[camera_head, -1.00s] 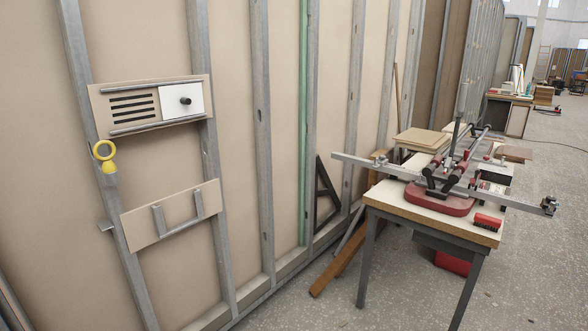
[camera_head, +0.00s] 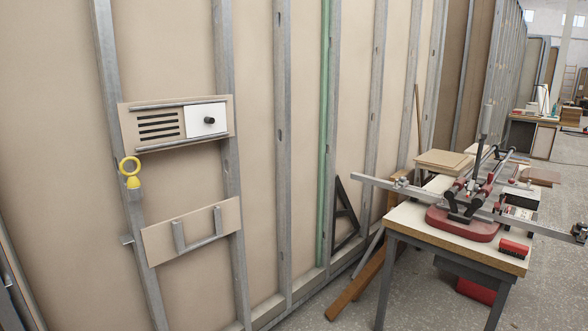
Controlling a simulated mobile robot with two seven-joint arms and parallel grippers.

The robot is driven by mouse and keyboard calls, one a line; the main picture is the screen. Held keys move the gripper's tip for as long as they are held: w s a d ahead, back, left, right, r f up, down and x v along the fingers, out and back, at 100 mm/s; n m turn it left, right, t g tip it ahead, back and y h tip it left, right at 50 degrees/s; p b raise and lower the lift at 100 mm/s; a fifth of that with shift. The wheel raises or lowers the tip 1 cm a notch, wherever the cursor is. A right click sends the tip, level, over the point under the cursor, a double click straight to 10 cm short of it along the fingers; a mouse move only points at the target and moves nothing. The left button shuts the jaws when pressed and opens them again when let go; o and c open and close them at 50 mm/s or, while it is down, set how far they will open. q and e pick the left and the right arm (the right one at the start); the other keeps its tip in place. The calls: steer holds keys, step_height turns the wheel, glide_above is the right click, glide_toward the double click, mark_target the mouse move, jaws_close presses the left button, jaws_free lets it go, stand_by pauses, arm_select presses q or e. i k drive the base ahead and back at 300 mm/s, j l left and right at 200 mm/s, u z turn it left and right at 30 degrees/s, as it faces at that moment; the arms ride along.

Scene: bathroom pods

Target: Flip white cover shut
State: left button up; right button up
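A white cover (camera_head: 194,122) with a dark round knob (camera_head: 209,120) sits at the right part of a beige wooden panel (camera_head: 129,127) on the stud wall. Dark horizontal slots (camera_head: 158,126) show uncovered to its left. Grey rails (camera_head: 180,145) run along the panel's top and bottom edges. Neither of my grippers is in view.
A yellow ring-shaped piece (camera_head: 131,172) is on the stud below the panel. A lower beige board (camera_head: 158,245) has two grey uprights. A workbench (camera_head: 405,221) with a cutting tool stands at the right, with a red brush (camera_head: 514,248). Grey floor shows around it.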

mark_target(208, 119)
steer(key=i, duration=0.85)
steer(key=i+l, duration=0.15)
steer(key=i, duration=0.7)
